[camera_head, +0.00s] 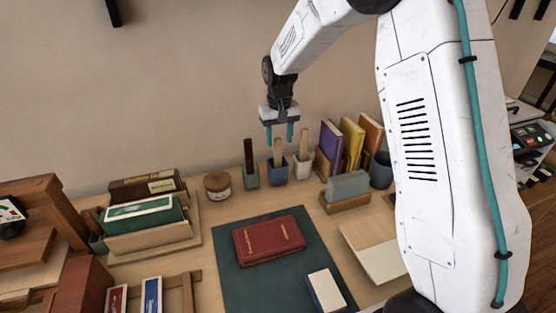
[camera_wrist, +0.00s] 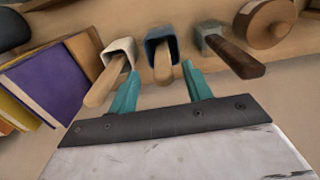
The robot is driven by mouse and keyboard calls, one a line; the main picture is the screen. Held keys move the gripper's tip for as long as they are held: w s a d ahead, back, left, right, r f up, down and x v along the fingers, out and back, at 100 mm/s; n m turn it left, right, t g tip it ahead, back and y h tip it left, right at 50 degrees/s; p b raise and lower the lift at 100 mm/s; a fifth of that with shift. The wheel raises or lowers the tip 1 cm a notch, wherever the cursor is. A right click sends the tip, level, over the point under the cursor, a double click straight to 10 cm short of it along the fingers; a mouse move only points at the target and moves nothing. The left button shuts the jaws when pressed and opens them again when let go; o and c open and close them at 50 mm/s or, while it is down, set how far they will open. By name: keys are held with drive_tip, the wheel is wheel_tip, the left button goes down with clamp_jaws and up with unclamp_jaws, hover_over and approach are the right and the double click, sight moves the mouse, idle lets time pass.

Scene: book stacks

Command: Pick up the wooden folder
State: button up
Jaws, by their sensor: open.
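Three narrow tools stand in separate cups by the wall; I cannot tell for certain which is the wooden folder. A pale wooden one (camera_head: 277,151) is in the blue cup (camera_head: 278,174), and another pale one (camera_head: 304,143) is in the white cup (camera_head: 302,167). A dark brown one (camera_head: 248,153) is in the grey cup (camera_head: 251,178). My gripper (camera_head: 279,141) points down, open and empty, over the blue cup. In the wrist view its teal fingers (camera_wrist: 161,72) lie either side of the blue cup's tool (camera_wrist: 163,65); contact is not visible.
Upright books (camera_head: 351,140) and a grey block on a wooden stand (camera_head: 347,187) are close on the right. A round wooden-lidded jar (camera_head: 217,186) is left of the cups. A red book (camera_head: 268,241) lies on the dark mat (camera_head: 240,292) in front.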

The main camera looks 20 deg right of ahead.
sight(278, 149)
wheel_tip(278, 149, down, 5)
drive_tip(key=shift+w+a+f, duration=0.1)
drive_tip(key=shift+a+f, duration=0.05)
drive_tip(key=shift+f, duration=0.05)
clamp_jaws()
drive_tip(key=shift+r, duration=0.1)
